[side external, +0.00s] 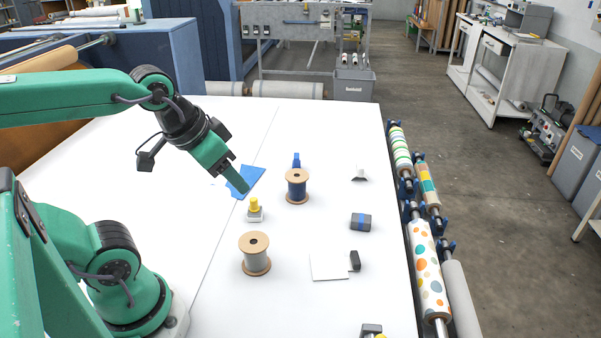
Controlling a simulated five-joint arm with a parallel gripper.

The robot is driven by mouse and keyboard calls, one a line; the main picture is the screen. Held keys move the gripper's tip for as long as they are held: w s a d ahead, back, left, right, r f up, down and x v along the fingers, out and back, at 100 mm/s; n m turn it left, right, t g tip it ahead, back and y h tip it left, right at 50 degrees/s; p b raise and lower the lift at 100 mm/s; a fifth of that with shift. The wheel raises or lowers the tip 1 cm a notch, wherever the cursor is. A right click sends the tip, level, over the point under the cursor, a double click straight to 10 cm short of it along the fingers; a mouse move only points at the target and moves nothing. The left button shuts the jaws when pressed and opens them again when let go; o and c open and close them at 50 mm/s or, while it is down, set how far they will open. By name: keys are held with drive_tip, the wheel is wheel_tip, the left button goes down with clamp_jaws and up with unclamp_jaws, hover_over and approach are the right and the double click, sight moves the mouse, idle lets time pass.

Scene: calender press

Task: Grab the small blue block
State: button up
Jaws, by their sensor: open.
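A small blue block (296,159) stands upright on the white table (330,130), just behind a wooden spool of dark blue thread (297,188). The spool hides its lower part. My gripper (240,183) is open and empty. It points down and to the right, in front of a flat blue piece (247,176) in the picture, left of the small blue block and apart from it. How high it is above the table I cannot tell.
A yellow-topped piece (254,209), a spool of grey thread (255,254), a grey block with a blue band (361,222), a white card (328,266) and a dark block (355,261) lie nearby. Patterned rolls (427,270) line the right edge. The back of the table is clear.

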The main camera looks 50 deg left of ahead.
drive_tip(key=w+a+r+n+g, duration=0.2)
drive_tip(key=w+a+r+n, duration=0.15)
drive_tip(key=w, duration=0.85)
drive_tip(key=n+g, duration=0.4)
drive_tip(key=n, duration=0.3)
hover_over(296, 156)
drive_tip(key=f, duration=1.9)
drive_tip(key=shift+s+d+f, duration=0.1)
drive_tip(key=shift+d+f, duration=0.15)
drive_tip(key=shift+f, duration=0.1)
drive_tip(key=shift+a+f, duration=0.15)
drive_tip(key=shift+f, duration=0.15)
drive_tip(key=shift+f, duration=0.1)
drive_tip(key=shift+f, duration=1.2)
drive_tip(key=shift+f, duration=0.1)
